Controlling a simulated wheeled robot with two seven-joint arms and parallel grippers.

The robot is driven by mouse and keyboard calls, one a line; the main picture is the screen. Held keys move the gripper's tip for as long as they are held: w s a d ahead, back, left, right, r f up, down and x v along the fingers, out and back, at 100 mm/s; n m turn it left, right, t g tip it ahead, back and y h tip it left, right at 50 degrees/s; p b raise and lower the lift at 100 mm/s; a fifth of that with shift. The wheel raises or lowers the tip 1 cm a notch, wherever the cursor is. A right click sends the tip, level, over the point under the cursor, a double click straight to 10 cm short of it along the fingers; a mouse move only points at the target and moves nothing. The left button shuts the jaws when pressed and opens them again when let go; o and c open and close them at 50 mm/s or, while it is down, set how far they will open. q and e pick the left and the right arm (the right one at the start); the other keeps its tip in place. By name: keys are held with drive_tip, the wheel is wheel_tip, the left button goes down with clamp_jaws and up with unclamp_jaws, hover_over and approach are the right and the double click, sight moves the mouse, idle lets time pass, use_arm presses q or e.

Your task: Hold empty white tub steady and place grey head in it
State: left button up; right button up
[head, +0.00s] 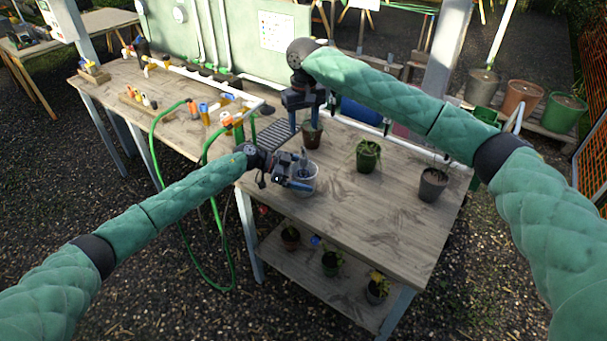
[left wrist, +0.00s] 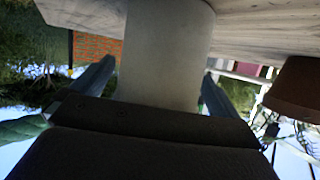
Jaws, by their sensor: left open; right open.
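The white tub (head: 312,184) stands on the near table, close to its left edge. My left gripper (head: 300,184) is open at the tub's near left side and hides part of it. In the left wrist view the tub's pale wall (left wrist: 165,50) stands between the two spread fingers, with gaps on both sides. A small upright grey piece (head: 303,157) shows at the tub's mouth; I cannot tell whether it is the grey head, or whether it is inside the tub or behind it. My right gripper (head: 309,112) is open, pointing down just above a brown potted plant behind the tub.
The brown pot (head: 312,139) stands behind the tub; a brown pot also shows in the left wrist view (left wrist: 300,90). A green pot (head: 367,160) and a dark grey pot (head: 432,186) stand to the right. The table's front (head: 370,225) is clear. A green hose (head: 213,215) hangs at left.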

use_arm(q)
drive_tip(key=shift+a, duration=0.1)
drive_tip(key=v, duration=1.1)
drive_tip(key=shift+a, duration=0.4)
use_arm(e)
drive_tip(key=shift+f, duration=0.1)
